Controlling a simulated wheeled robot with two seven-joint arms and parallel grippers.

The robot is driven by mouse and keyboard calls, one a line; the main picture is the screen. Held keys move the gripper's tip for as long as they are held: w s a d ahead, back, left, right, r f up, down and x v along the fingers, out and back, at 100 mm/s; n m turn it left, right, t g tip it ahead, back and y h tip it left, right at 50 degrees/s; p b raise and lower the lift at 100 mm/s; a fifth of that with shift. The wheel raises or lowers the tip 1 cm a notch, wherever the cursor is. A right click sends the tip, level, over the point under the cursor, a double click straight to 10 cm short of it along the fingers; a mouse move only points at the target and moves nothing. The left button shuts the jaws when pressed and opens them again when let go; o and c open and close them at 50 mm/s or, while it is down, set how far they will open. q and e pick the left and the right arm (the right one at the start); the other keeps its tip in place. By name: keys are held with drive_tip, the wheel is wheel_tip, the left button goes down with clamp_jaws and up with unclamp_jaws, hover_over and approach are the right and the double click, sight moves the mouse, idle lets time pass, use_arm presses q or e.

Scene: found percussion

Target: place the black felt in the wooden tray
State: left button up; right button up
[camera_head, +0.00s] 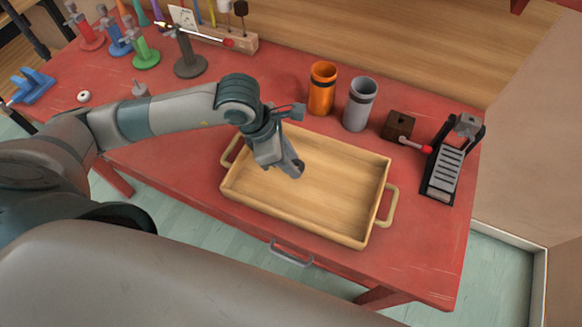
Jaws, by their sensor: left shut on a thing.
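The wooden tray (330,208) lies on the red table, with a raised rim and a handle at each end. My left gripper (292,172) reaches in from the left and points down over the tray's left half. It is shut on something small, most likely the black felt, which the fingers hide. I cannot make out the felt anywhere else. The bare tray floor that shows is empty. I cannot tell how high the fingers are above it. My right gripper is out of view.
An orange cup (322,88) and a grey cup (360,104) stand behind the tray. A brown wooden block (398,125) and a black ribbed device (449,168) are at right. Coloured stands, including a green one (145,54), fill the back left. The table's front edge has a grey handle (291,255).

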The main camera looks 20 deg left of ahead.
use_arm(q)
drive_tip(key=shift+f, duration=0.2)
wheel_tip(320, 180, down, 3)
drive_tip(key=shift+r+p, duration=0.1)
drive_tip(key=shift+p, duration=0.7)
drive_tip(key=shift+f, duration=0.4)
drive_tip(key=shift+f, duration=0.15)
drive_tip(key=o, duration=1)
drive_tip(key=shift+c, duration=0.2)
drive_tip(key=shift+o, duration=0.2)
